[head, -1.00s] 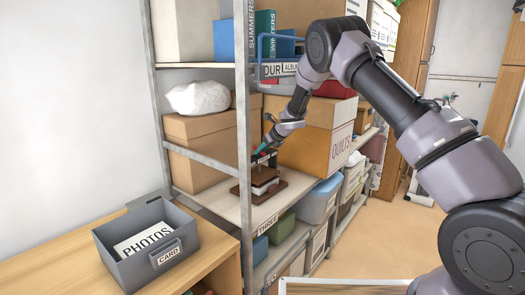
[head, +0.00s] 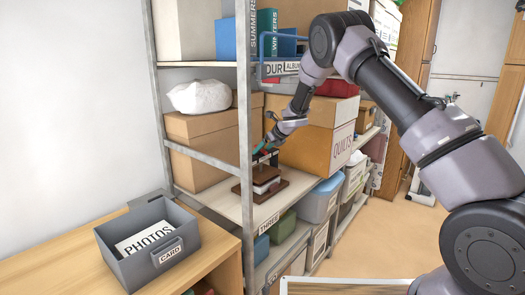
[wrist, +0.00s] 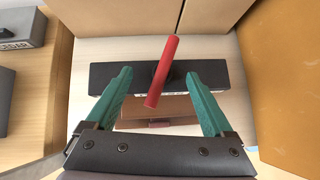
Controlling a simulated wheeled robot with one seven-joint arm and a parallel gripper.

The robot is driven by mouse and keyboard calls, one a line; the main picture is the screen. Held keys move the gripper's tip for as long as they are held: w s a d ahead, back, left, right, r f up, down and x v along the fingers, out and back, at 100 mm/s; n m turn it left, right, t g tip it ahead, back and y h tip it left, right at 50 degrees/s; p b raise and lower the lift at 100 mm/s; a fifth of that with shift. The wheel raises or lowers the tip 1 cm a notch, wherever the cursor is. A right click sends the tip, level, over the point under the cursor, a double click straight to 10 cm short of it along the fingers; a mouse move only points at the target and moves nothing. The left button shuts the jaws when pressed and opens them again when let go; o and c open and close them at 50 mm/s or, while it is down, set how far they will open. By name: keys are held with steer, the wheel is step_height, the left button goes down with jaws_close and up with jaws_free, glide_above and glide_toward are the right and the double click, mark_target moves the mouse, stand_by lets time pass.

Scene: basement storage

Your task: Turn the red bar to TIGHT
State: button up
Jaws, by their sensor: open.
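The red bar (wrist: 162,72) shows in the wrist view, tilted with its top to the right, in front of a dark panel (wrist: 108,78). My gripper (wrist: 159,73) is open, with a green finger on each side of the bar and a gap visible on both sides. Small white marks along the panel's lower edge are too small to read.
The shelf's metal upright (head: 245,130) stands just left of my gripper. The QUILTS carton (head: 318,137) is close on the right, and another carton (head: 200,150) is behind left. A grey PHOTOS box (head: 150,243) stands on the wooden table. Open floor lies at right.

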steer(key=v, duration=0.9)
steer(key=shift+s+r, duration=0.25)
steer(key=shift+r, duration=0.05)
steer(key=shift+d, duration=0.1)
